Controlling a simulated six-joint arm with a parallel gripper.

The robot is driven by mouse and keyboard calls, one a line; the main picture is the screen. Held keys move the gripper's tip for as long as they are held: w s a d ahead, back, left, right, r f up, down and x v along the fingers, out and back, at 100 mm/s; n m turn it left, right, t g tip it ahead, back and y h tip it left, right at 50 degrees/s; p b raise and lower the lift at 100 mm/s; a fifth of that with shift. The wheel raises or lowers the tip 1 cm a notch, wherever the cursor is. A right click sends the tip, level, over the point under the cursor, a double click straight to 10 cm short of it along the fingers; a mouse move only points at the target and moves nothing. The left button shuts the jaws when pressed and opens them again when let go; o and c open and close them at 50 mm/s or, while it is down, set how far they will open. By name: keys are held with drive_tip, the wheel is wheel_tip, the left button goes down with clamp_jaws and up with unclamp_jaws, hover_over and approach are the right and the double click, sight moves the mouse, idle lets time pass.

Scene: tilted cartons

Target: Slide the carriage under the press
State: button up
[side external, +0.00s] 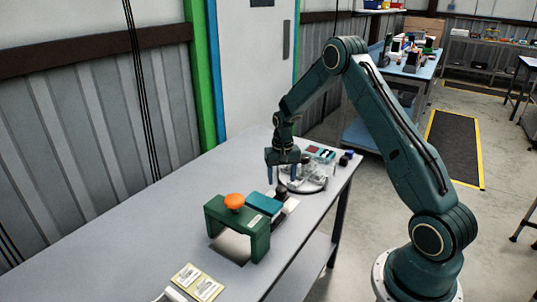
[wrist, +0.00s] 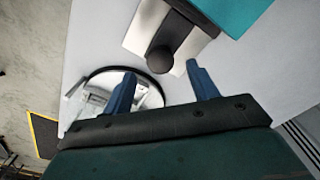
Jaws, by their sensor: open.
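The press (side external: 222,222) is a green arch with an orange knob on top, standing on the table. The carriage has a teal block (side external: 264,204) and sits just beyond the press, toward my gripper. In the wrist view its teal block (wrist: 232,12) is cut off by the top edge. A pale plate with a black strip and a round dark knob (wrist: 160,60) extends from it. My gripper (side external: 283,179) is open, pointing down at the knob end of the carriage.
A round tray (side external: 312,188) with clear items lies beside my gripper, near the table's far end. Red and dark small items (side external: 320,153) stand behind it. The table's left side is clear.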

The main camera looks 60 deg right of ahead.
sight(281, 189)
drive_tip(key=shift+f, duration=1.9)
drive_tip(key=c, duration=1.3)
drive_tip(key=shift+a, duration=0.1)
